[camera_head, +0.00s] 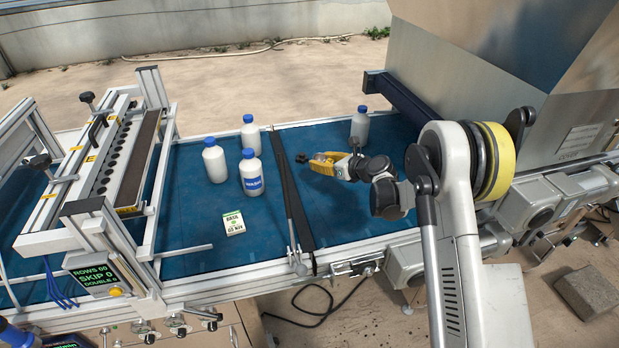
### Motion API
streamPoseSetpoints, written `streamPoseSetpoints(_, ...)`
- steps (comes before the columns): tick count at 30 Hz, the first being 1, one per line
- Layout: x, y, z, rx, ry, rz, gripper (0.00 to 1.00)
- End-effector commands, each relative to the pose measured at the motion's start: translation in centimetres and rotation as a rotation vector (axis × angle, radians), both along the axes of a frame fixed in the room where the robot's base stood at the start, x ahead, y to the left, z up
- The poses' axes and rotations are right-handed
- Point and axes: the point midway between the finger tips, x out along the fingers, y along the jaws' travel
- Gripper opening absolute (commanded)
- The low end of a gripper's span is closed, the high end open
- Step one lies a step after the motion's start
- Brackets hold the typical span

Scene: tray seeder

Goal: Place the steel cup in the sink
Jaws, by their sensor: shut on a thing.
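I see no steel cup and no sink in this view. My gripper (313,162), yellow with dark fingertips, reaches in from the right over the blue belt (356,208), just right of a dark crosswise bar. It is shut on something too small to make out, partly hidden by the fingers.
Two white bottles with blue caps (215,160) (250,133) and a blue-labelled bottle (252,174) stand left of the bar (290,190). Another bottle (360,124) stands behind my gripper. A small white-and-green card or packet (233,223) lies on the belt. The seeder frame (85,165) stands left.

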Motion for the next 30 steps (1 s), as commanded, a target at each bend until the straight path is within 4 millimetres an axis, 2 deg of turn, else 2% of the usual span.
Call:
streamPoseSetpoints(1, 0.7, 1.2, -1.2, -0.001, 0.001, 0.002, 0.1)
streamPoseSetpoints(3, 1.6, 2.5, -2.1, 0.0, 0.0, 0.001, 0.1)
streamPoseSetpoints(9, 3.1, 4.6, -3.6, -0.001, -0.001, -0.002, 0.1)
streamPoseSetpoints(14, 3.3, 4.9, -4.4, 0.0, 0.0, -0.002, 0.1)
streamPoseSetpoints(21, 3.3, 4.9, -7.8, 0.0, 0.0, -0.002, 0.1)
streamPoseSetpoints(30, 3.3, 4.9, -7.8, 0.0, 0.0, -0.002, 0.1)
